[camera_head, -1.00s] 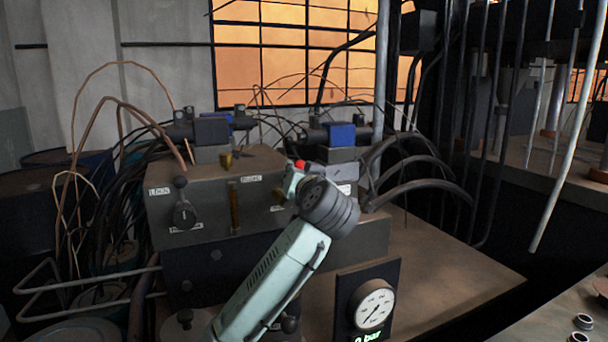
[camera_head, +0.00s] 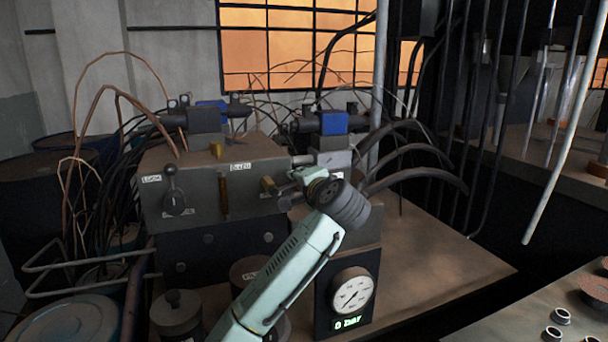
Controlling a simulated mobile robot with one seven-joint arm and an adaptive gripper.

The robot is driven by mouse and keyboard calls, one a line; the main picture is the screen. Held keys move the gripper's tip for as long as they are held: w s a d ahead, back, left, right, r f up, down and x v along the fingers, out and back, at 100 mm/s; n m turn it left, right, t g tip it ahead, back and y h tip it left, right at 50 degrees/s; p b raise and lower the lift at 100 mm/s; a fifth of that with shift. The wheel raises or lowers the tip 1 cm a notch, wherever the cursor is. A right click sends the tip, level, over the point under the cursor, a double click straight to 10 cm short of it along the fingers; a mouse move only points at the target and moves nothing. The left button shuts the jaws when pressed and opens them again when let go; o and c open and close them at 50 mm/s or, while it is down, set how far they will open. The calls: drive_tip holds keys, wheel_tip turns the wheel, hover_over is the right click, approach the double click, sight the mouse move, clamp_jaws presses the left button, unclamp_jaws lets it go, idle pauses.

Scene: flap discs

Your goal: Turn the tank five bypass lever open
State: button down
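A grey hydraulic box (camera_head: 205,203) stands on the bench at centre left. I cannot tell which of these is the tank five bypass lever. My gripper (camera_head: 300,176) is beside the box's right end, close to the brass fitting. My wrist hides much of it, so its fingers and any contact are unclear.
A round gauge (camera_head: 352,290) with a green "0 bar" display stands right of my forearm. A lidded pot (camera_head: 176,312) stands in front of the box. Black hoses (camera_head: 415,180) arch at the right, and thin pipes loop at the left. The bench (camera_head: 430,265) is bare at right.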

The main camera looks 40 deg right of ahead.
drive_tip(key=shift+s+d+f+m+y, duration=0.1)
drive_tip(key=shift+d+f+m+y, duration=0.05)
drive_tip(key=shift+f+m, duration=0.45)
drive_tip(key=shift+s+d+f+m+y, duration=0.15)
drive_tip(key=shift+f+m, duration=0.2)
drive_tip(key=shift+m, duration=0.35)
drive_tip(key=shift+f, duration=0.2)
drive_tip(key=c, duration=1.3)
unclamp_jaws()
drive_tip(key=shift+w, duration=0.1)
drive_tip(key=shift+r, duration=0.1)
drive_tip(key=v, duration=1.2)
